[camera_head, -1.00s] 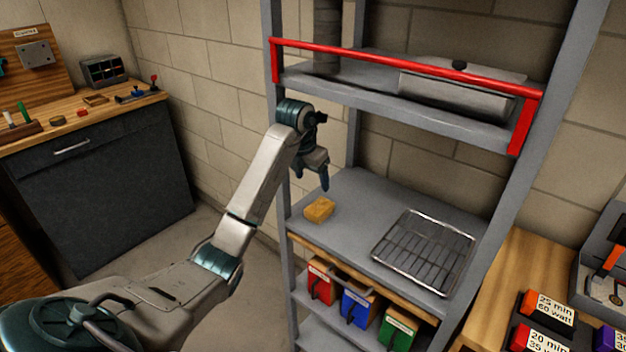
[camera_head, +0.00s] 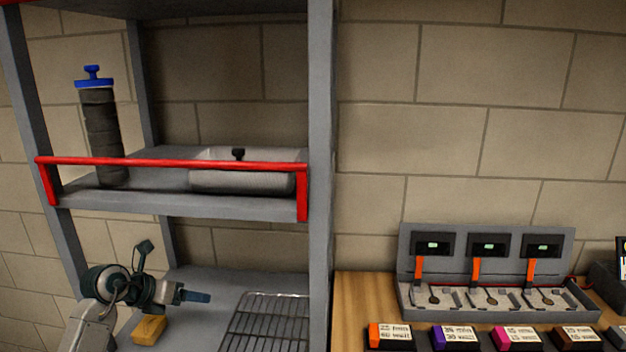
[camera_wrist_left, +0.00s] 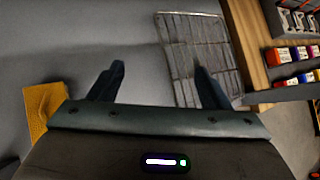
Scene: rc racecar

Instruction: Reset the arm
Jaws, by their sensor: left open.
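My left gripper (camera_head: 196,296) is over the grey middle shelf at the lower left of the head view, pointing right. In the left wrist view its two fingers (camera_wrist_left: 160,80) are spread apart with nothing between them. A yellow sponge-like block (camera_head: 149,329) lies on the shelf below the gripper; it also shows at the left edge of the left wrist view (camera_wrist_left: 42,105). A wire rack (camera_head: 265,325) lies on the shelf to the right of the gripper. My right gripper does not show.
The upper shelf has a red rail (camera_head: 170,163), a dark bottle with a blue cap (camera_head: 102,135) and a metal box (camera_head: 248,178). A grey charger-like case (camera_head: 490,265) stands on the wooden bench (camera_head: 352,290) at right, with several labelled blocks in front.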

